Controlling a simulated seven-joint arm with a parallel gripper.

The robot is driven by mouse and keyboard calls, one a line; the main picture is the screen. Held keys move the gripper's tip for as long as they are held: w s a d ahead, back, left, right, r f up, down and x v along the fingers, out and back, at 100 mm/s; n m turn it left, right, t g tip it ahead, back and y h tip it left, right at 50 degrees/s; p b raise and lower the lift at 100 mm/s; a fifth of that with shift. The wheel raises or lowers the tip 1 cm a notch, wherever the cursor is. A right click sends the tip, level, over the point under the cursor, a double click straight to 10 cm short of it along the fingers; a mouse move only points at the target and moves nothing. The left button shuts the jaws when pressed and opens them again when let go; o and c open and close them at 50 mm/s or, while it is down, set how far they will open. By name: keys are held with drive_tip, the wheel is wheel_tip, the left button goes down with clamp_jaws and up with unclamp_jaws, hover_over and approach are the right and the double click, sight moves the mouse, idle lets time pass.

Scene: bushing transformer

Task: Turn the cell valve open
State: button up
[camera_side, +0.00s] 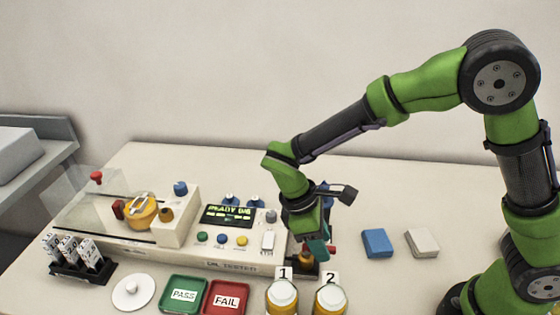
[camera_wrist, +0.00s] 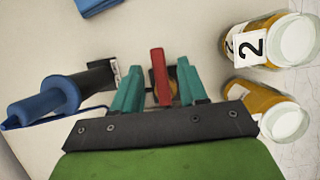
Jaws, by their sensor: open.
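A red lever (camera_wrist: 160,78) stands upright on a small dark and brass fitting in the wrist view; it looks like the valve handle. My gripper (camera_wrist: 160,90) has its two teal fingers open, one on each side of the lever, with small gaps showing. In the side view my gripper (camera_side: 318,248) points down at the right end of the tester (camera_side: 230,267). There a bit of the red lever (camera_side: 333,249) shows beside the fingers, and the brass fitting (camera_side: 305,264) shows below. The rest of the valve is hidden.
Jars 1 (camera_side: 282,297) and 2 (camera_side: 330,299) stand close in front of the gripper. A blue and black cylindrical tool (camera_wrist: 45,104) with a blue cord is left of the fingers in the wrist view. Blue (camera_side: 377,243) and white (camera_side: 421,242) pads lie right, with clear table around.

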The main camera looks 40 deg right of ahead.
clamp_jaws()
idle(0.4)
drive_tip(key=m, duration=0.1)
drive_tip(key=m+y, duration=0.1)
drive_tip(key=m, duration=0.1)
drive_tip(key=m+g, duration=0.1)
drive_tip(key=shift+s+a+m+y, duration=0.25)
drive_tip(key=shift+a+m+y, duration=0.05)
drive_tip(key=shift+a+m, duration=0.1)
drive_tip(key=m+y, duration=0.1)
drive_tip(key=m, duration=0.1)
drive_tip(key=a+m, duration=0.1)
drive_tip(key=m, duration=0.1)
drive_tip(key=shift+s+m+y, duration=0.1)
drive_tip(key=shift+m+y, duration=0.2)
drive_tip(key=shift+y, duration=0.1)
drive_tip(key=m, duration=0.2)
drive_tip(key=a+m+y, duration=0.1)
drive_tip(key=m, duration=0.1)
drive_tip(key=shift+y, duration=0.3)
drive_tip(key=shift+w+a+m+t+y, duration=0.2)
drive_tip(key=shift+m+t+y, duration=0.1)
drive_tip(key=shift+m, duration=0.8)
drive_tip(key=shift+w+a+m+t+y, duration=0.2)
drive_tip(key=shift+m+y, duration=0.1)
drive_tip(key=shift+m, duration=0.8)
